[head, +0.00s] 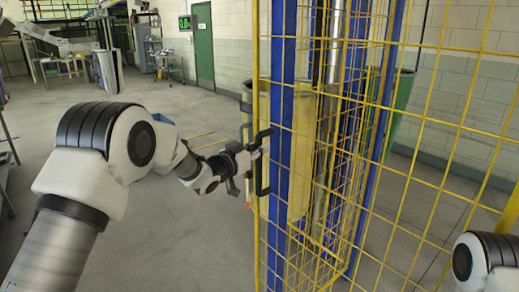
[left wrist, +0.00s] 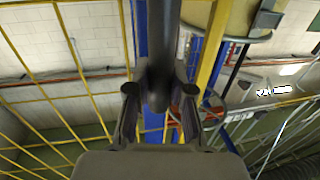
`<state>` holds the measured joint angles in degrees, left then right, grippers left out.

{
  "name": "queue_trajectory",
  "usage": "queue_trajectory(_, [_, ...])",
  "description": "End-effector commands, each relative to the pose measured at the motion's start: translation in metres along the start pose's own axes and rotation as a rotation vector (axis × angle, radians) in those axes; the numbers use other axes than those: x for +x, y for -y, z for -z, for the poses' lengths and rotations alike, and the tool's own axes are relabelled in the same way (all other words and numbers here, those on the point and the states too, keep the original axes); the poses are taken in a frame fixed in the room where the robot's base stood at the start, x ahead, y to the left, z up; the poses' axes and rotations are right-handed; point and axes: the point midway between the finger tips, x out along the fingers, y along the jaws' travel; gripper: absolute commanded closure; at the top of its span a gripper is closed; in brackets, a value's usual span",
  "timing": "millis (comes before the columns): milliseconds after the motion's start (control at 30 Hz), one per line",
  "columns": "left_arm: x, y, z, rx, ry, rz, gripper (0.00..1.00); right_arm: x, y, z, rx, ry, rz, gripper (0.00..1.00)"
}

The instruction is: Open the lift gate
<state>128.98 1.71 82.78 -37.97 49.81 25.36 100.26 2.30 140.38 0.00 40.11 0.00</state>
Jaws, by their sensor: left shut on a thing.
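The lift gate (head: 340,130) is yellow wire mesh with yellow edge bars and blue posts, in the middle and right of the head view. A black D-shaped handle (head: 263,179) stands out from its left edge. My left gripper (head: 256,160) is at this handle, shut on it. In the left wrist view the dark handle bar (left wrist: 163,62) runs between the two fingers of my left gripper (left wrist: 160,108). I cannot tell whether the gate is ajar. My right arm shows at the lower right, with its gripper out of view.
A yellowish bin (head: 290,150) and a green bin (head: 395,112) stand behind the mesh. Open concrete floor (head: 160,240) lies left of the gate. A green door (head: 203,45), a cart (head: 168,66) and tables are far off at the back left.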

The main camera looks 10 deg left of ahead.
Motion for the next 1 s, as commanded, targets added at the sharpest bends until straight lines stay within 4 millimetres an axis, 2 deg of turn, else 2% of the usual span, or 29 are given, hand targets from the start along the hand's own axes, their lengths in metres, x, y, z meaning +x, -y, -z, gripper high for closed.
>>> queue_trajectory(433, [0.000, 0.000, 0.002, 0.000, -0.004, 0.000, 1.00, 0.000, 0.000, 0.000, 0.000, 0.000, 0.000, 0.60])
queue_trajectory(467, [0.000, 0.000, 0.002, 0.000, -0.004, 0.000, 0.75, 0.000, 0.000, 0.000, 0.000, 0.000, 0.000, 0.60])
queue_trajectory(500, [0.000, 0.000, 0.002, 0.000, -0.004, 0.000, 0.61, 0.000, 0.000, 0.000, 0.000, 0.000, 0.000, 0.60])
queue_trajectory(533, [0.000, 0.000, 0.002, 0.000, -0.004, 0.000, 0.53, 0.000, 0.000, 0.000, 0.000, 0.000, 0.000, 0.60])
queue_trajectory(867, [-0.002, 0.001, 0.002, 0.000, -0.004, 0.001, 0.53, 0.000, 0.000, 0.000, 0.000, 0.000, 0.000, 0.60])
queue_trajectory(1000, [-0.019, 0.001, 0.002, -0.002, -0.003, 0.001, 0.53, 0.000, 0.000, 0.000, 0.000, 0.000, 0.000, 0.60])
